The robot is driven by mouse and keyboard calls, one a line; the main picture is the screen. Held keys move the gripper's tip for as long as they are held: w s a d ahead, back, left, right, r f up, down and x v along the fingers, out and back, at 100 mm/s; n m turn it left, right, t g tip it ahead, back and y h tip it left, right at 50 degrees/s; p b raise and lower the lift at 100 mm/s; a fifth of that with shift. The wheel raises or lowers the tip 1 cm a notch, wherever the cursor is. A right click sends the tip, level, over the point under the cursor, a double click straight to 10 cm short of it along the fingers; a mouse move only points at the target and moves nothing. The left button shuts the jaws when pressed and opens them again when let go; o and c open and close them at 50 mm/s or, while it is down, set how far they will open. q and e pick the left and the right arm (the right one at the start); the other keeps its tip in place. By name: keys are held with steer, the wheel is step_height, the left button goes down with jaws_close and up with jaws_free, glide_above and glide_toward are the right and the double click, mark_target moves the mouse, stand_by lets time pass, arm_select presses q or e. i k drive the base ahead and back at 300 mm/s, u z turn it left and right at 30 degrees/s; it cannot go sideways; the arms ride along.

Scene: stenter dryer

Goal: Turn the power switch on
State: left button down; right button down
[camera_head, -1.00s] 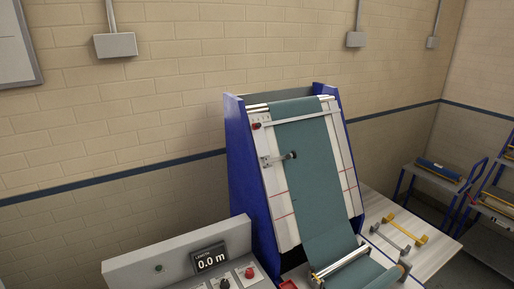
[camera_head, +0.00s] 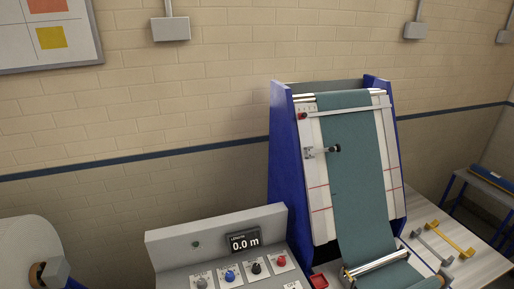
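A grey control panel (camera_head: 216,236) stands at the bottom centre of the head view. Its upright back carries a small dark green lamp (camera_head: 195,244) and a display (camera_head: 244,241) reading 0.0 m. On its sloped face sit a grey knob (camera_head: 202,283), a blue knob (camera_head: 230,275), a black knob (camera_head: 256,268) and a red knob (camera_head: 281,261). Their labels are too small to read, so I cannot tell which one is the power switch. The panel's lower part is cut off by the frame. Neither gripper is in view.
Right of the panel stands a blue-sided machine (camera_head: 284,160) with a teal cloth (camera_head: 352,150) running down it. A large white roll (camera_head: 28,250) is at the lower left.

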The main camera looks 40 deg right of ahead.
mark_target(281, 262)
steer(key=u, duration=0.85)
steer(key=k, duration=0.65)
steer(key=z, duration=1.05)
